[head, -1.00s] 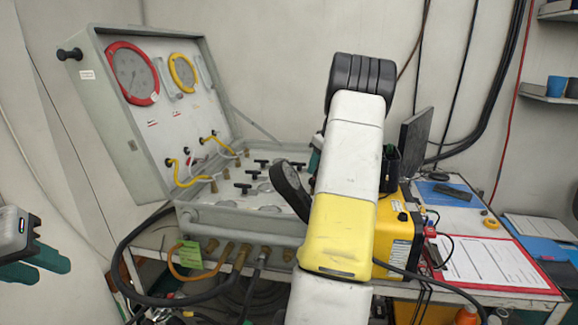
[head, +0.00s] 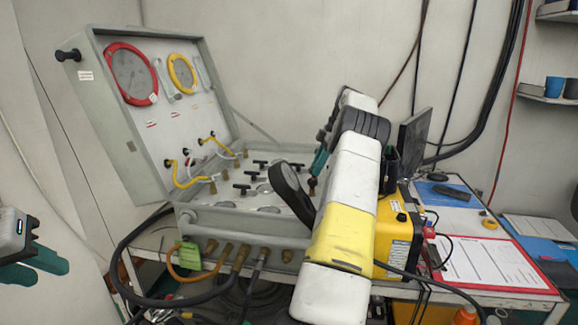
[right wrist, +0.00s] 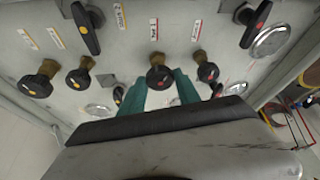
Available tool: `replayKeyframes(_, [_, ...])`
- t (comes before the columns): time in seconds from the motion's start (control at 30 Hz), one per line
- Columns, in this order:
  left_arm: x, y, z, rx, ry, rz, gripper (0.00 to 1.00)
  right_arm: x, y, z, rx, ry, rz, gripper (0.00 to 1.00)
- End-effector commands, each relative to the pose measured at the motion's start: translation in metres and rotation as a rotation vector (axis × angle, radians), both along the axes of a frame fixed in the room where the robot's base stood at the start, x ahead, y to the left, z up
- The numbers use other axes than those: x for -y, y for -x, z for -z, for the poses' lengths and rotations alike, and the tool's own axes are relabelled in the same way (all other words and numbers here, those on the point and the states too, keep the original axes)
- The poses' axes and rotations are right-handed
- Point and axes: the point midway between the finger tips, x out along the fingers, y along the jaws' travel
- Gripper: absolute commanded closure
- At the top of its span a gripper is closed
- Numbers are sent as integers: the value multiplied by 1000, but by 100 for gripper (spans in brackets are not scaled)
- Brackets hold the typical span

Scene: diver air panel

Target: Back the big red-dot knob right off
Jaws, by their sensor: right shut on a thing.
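The right wrist view shows a black knob with a red dot (right wrist: 158,76) on a brass stem in the panel. The two teal fingers of my right gripper (right wrist: 159,84) lie on either side of it, shut on it. A second, red-dotted dark knob (right wrist: 208,72) sits just right of the fingers. In the head view my right gripper (head: 318,164) reaches down at the right end of the open panel case (head: 215,215), and my arm hides part of it. My left gripper (head: 36,264) is empty at the far left, its teal fingers apart.
Yellow-dot knobs (right wrist: 82,78) and T-handles (right wrist: 255,22) crowd the panel near the fingers. The raised lid carries a red-rimmed gauge (head: 131,74) and a yellow-rimmed gauge (head: 182,73). A yellow box (head: 397,235) and a red clipboard (head: 489,262) are right of the case.

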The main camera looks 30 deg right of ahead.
Motion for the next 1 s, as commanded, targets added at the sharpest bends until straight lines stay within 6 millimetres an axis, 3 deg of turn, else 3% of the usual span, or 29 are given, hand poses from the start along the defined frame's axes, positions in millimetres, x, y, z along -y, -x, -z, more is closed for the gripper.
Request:
replayKeyframes(0.4, [0,0,0,0,0,0,69,1,-2,1,0,2,-157,100])
replayKeyframes(0.93, [0,0,0,0,0,0,69,1,-1,1,-2,2,-176,100])
replayKeyframes(0.97, [0,0,0,0,0,0,69,1,-1,1,-2,2,-176,58])
replayKeyframes(1.0, [0,0,0,0,0,0,69,1,-1,1,-2,2,-176,50])
